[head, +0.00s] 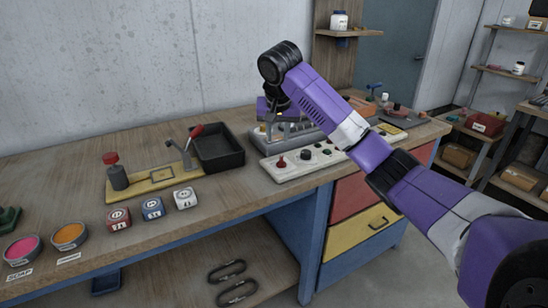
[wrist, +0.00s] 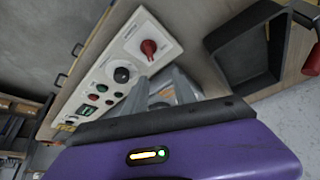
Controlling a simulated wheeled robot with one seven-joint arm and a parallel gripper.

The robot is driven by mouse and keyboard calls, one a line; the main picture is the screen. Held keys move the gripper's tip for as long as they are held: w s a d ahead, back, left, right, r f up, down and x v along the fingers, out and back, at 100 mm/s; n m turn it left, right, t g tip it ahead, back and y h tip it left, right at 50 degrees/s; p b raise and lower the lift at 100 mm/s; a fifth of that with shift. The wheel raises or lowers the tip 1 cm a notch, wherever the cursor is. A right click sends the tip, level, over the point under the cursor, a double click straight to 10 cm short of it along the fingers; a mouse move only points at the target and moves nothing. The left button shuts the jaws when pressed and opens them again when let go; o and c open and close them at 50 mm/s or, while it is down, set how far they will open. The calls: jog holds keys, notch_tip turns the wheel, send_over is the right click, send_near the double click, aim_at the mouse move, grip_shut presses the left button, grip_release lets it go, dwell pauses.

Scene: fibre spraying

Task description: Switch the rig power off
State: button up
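A pale control panel (head: 290,172) lies on the workbench, near its front edge. It carries a red rotary knob (head: 281,162), a black knob (head: 306,155) and several small buttons. The wrist view also shows the red knob (wrist: 149,48), the black knob (wrist: 122,75) and the panel (wrist: 124,47); its labels are too small to read. My gripper (wrist: 162,78) points down with its grey fingers apart and nothing seen between them. In the head view my gripper (head: 282,129) hangs above and behind the panel, apart from the red knob.
A black tray (head: 218,150) and a yellow plate (head: 150,183) with a lever stand left of the panel. Several small labelled blocks and two pots, pink (head: 22,248) and orange (head: 69,235), sit farther left. Drawers (head: 362,228) are below the bench's right end.

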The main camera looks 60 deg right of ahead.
aim_at(282, 157)
jog(key=shift+m+g, duration=0.4)
jog(key=shift+s+a+f+b+x, duration=0.1)
jog(key=shift+s+b+x, duration=0.25)
jog(key=shift+x, duration=0.95)
jog(key=shift+s+a+f+b+x, duration=0.15)
jog(key=shift+b+x, duration=0.45)
jog(key=shift+x, duration=0.7)
jog(key=shift+s+a+b+x, duration=0.1)
jog(key=shift+s+b+x, duration=0.25)
jog(key=shift+x, duration=0.95)
jog(key=shift+w, duration=0.1)
grip_shut()
